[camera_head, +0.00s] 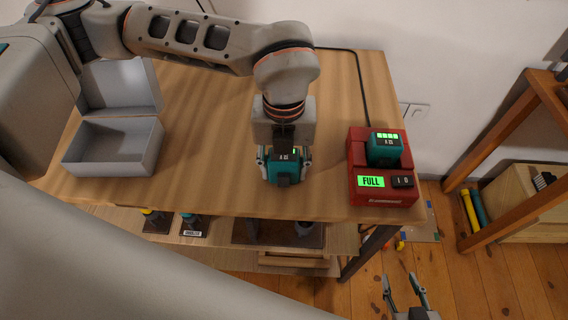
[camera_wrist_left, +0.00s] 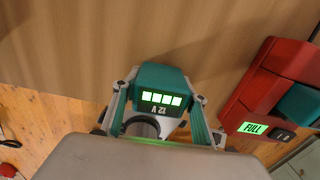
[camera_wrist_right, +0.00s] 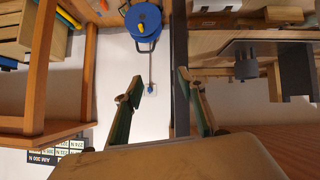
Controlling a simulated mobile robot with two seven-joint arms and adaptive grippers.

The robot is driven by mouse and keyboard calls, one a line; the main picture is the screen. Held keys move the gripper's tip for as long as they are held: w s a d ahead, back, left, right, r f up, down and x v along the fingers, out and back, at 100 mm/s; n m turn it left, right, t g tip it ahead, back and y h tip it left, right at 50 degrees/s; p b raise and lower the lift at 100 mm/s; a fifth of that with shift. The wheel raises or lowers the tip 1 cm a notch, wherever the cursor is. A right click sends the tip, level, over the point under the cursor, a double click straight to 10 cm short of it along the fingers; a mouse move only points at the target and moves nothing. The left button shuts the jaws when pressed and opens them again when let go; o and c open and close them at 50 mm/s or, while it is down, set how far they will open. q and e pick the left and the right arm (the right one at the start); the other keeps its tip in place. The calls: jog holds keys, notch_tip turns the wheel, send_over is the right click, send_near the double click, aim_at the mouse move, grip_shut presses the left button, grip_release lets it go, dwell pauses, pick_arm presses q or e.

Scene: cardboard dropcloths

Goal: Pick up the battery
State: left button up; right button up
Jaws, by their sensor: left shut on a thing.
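A teal battery (camera_head: 284,167) with lit green bars is between the fingers of my left gripper (camera_head: 284,160), near the front edge of the wooden table. In the left wrist view the battery (camera_wrist_left: 160,88) shows its green bars and a label, and the gripper (camera_wrist_left: 160,118) is shut on it. I cannot tell if the battery touches the table. A second teal battery (camera_head: 384,148) sits in the red charger (camera_head: 382,195), whose green screen reads FULL. My right gripper (camera_head: 408,288) is open and empty at the lower right, away from the table; its fingers also show in the right wrist view (camera_wrist_right: 165,105).
A grey open box (camera_head: 113,146) stands at the table's left. A shelf (camera_head: 195,232) with tools is below the tabletop (camera_head: 215,165). A wooden rack (camera_head: 515,215) stands at the right. The tabletop between box and left gripper is clear.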

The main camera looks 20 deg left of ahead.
aim_at(284, 156)
jog(key=shift+s+f, duration=0.1)
jog(key=shift+f, duration=0.05)
pick_arm(q)
jog(key=shift+r, duration=0.2)
notch_tip(284, 156, up, 12)
jog(key=shift+w+f+p, duration=0.1)
jog(key=shift+f+p, duration=0.15)
jog(key=shift+p, duration=0.55)
notch_tip(284, 156, up, 8)
jog(key=shift+p, duration=0.35)
pick_arm(e)
jog(key=shift+s+a+r, duration=0.2)
jog(key=shift+a+r, duration=0.1)
jog(key=shift+r, duration=0.45)
pick_arm(q)
jog(key=shift+r, duration=0.1)
